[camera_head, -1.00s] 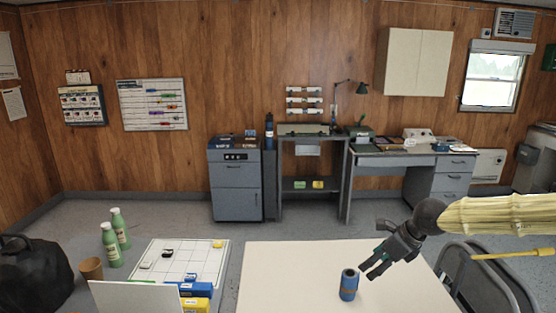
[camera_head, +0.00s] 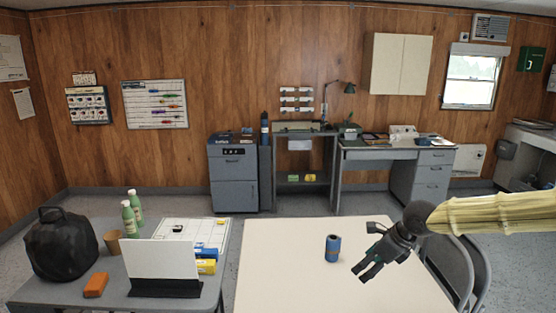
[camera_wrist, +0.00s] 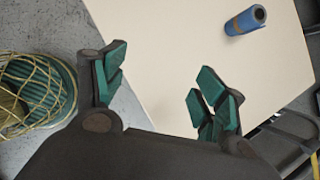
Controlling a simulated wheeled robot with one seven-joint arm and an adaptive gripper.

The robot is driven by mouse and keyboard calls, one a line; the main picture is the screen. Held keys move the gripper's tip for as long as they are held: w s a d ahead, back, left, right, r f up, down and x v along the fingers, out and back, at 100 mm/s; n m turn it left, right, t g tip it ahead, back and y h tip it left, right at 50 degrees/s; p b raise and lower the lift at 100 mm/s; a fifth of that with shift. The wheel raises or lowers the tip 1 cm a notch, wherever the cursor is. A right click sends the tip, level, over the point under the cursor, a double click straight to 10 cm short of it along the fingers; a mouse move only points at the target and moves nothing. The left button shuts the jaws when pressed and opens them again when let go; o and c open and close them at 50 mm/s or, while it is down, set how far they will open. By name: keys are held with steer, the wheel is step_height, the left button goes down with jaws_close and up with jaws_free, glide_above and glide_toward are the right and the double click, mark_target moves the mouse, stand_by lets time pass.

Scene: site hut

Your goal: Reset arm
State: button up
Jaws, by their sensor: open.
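My gripper (camera_head: 368,268) is open and empty at the right of the cream table (camera_head: 280,275), above its surface. In the wrist view my gripper (camera_wrist: 158,92) has its green-padded fingers spread wide, with bare table and floor between and beyond them. A blue can-like roll (camera_head: 333,248) with a brownish band stands on the table to the left of my gripper, apart from it. The roll also shows in the wrist view (camera_wrist: 243,22), near the top right, beyond the fingers.
A grey table (camera_head: 60,285) at left holds a black bag (camera_head: 60,245), green bottles (camera_head: 132,213), a white panel (camera_head: 160,260) and an orange block (camera_head: 96,285). A folding chair (camera_head: 470,265) stands close at right. A wire basket (camera_wrist: 38,90) is on the floor.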

steer(key=s+a+f+n+g+h+b, duration=0.15)
steer(key=s+f+n, duration=0.35)
steer(key=f, duration=0.5)
steer(key=s+f+n+h+b, duration=0.1)
steer(key=s+f+n+h, duration=0.15)
steer(key=s+f, duration=0.55)
steer(key=s+f+n+h+b, duration=0.1)
steer(key=s+f+n, duration=0.3)
steer(key=f, duration=0.8)
steer(key=s+f+n+b, duration=0.1)
steer(key=s+f+n, duration=0.3)
steer(key=s, duration=0.4)
steer(key=s+a+f+n+g+b, duration=0.1)
steer(key=s+f+n, duration=0.4)
steer(key=s, duration=0.4)
steer(key=s+f+n+g+b, duration=0.1)
steer(key=s+f+n+b, duration=0.1)
steer(key=s+f+n, duration=0.3)
steer(key=s, duration=0.3)
steer(key=shift+s+a+y, duration=0.15)
steer(key=shift+a+y, duration=0.1)
steer(key=shift+y, duration=0.15)
